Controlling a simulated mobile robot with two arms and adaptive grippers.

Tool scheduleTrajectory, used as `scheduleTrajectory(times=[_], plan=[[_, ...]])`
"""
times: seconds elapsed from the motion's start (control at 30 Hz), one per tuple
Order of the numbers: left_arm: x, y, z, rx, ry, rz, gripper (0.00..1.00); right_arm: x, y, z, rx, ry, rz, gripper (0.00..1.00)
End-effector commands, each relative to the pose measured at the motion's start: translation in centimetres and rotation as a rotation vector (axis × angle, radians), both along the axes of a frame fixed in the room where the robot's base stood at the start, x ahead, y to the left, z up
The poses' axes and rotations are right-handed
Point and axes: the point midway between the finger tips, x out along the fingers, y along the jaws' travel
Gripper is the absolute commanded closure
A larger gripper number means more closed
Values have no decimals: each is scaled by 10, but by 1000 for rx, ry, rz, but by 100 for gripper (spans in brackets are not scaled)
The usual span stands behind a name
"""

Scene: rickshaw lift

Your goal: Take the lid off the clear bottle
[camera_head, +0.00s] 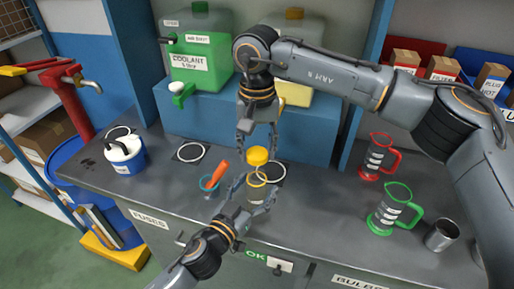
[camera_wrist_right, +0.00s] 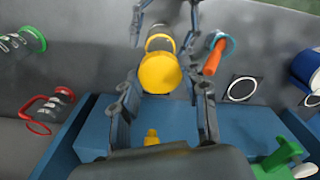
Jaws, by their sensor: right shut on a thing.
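The clear bottle (camera_head: 257,194) stands on the grey bench with a yellow ring at its top. It also shows in the right wrist view (camera_wrist_right: 159,44). The round yellow lid (camera_head: 257,156) is above the bottle in the head view, with a gap between it and the ring. My right gripper (camera_head: 258,145) comes from above and is shut on the lid, which shows between its fingers in the wrist view (camera_wrist_right: 160,73). My left gripper (camera_head: 256,188) is low, with its fingers spread on either side of the bottle and gaps beside it. The bottle's lower part is partly hidden.
A teal ring-shaped holder (camera_head: 207,188) with an orange-handled tool (camera_head: 215,176) stands left of the bottle. Red (camera_head: 377,156) and green (camera_head: 391,208) jugs and a metal cup (camera_head: 440,236) are at the right. A green coolant canister (camera_head: 199,62) stands on the blue riser behind.

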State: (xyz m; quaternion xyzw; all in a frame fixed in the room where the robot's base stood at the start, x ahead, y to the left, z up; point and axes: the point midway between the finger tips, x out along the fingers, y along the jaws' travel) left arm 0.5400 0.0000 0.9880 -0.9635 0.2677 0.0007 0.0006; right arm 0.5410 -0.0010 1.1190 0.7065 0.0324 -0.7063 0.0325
Motion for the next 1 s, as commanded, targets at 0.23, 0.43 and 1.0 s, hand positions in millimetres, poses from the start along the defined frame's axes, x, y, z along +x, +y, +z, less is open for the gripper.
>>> scheduleTrajectory(times=[0.23,0.43,1.0], plan=[[-1,0,0,0,0,0,24,0,0,0,0,0,0,93],[-18,11,-1,-1,3,1,24,0,0,0,0,0,-1,93],[-98,59,-1,0,1,0,24,0,0,0,0,0,0,93]])
